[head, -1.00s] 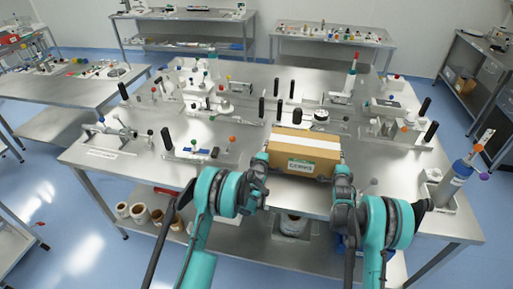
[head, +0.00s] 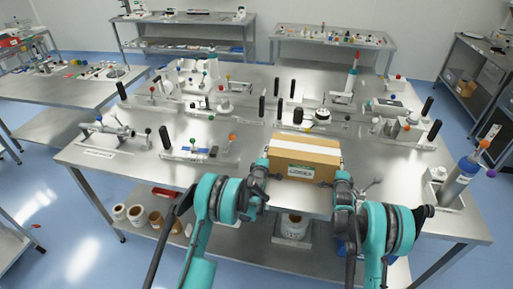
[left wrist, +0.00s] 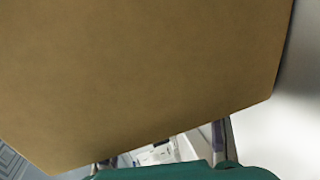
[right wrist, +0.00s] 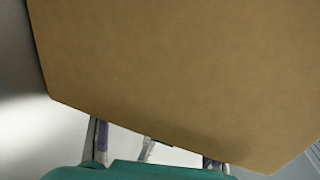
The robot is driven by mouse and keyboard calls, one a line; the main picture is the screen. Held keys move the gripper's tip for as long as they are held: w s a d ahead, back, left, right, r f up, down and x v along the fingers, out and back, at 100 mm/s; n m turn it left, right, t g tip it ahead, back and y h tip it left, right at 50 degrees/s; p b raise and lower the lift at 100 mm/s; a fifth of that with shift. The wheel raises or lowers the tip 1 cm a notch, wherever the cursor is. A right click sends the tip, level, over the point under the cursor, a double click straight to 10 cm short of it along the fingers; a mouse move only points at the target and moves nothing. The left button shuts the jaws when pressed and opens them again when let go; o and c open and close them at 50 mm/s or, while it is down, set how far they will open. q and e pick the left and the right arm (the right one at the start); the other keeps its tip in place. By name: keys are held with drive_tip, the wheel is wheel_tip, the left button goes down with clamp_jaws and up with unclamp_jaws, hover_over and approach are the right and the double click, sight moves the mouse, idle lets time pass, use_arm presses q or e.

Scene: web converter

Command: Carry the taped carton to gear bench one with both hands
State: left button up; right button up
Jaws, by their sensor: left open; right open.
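Carton cardboard fills much of the left wrist view (left wrist: 140,70) and the right wrist view (right wrist: 180,70). I cannot tell whether the fingers touch it. Which bench is gear bench one does not show.
Fixtures with black handles stand around the carton, including one at the left (head: 195,154). A grey cylinder (head: 462,178) stands at the bench's right corner. Rolls (head: 137,215) lie on the shelf below. Other benches stand at the left (head: 75,88) and back (head: 335,38).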

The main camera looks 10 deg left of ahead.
use_arm(q)
drive_tip(key=shift+r, duration=0.15)
use_arm(e)
drive_tip(key=shift+r, duration=0.15)
use_arm(q)
drive_tip(key=shift+o, duration=0.6)
drive_tip(key=shift+a, duration=0.3)
use_arm(e)
drive_tip(key=shift+d, duration=0.25)
use_arm(q)
drive_tip(key=o, duration=0.4)
drive_tip(key=shift+a+r, duration=0.1)
drive_tip(key=shift+a, duration=0.05)
use_arm(e)
drive_tip(key=shift+d+r, duration=0.1)
drive_tip(key=shift+d, duration=0.05)
use_arm(q)
drive_tip(key=shift+a, duration=0.1)
use_arm(e)
drive_tip(key=shift+d, duration=0.1)
use_arm(q)
drive_tip(key=shift+a, duration=0.1)
use_arm(e)
drive_tip(key=o, duration=0.5)
drive_tip(key=shift+d, duration=0.1)
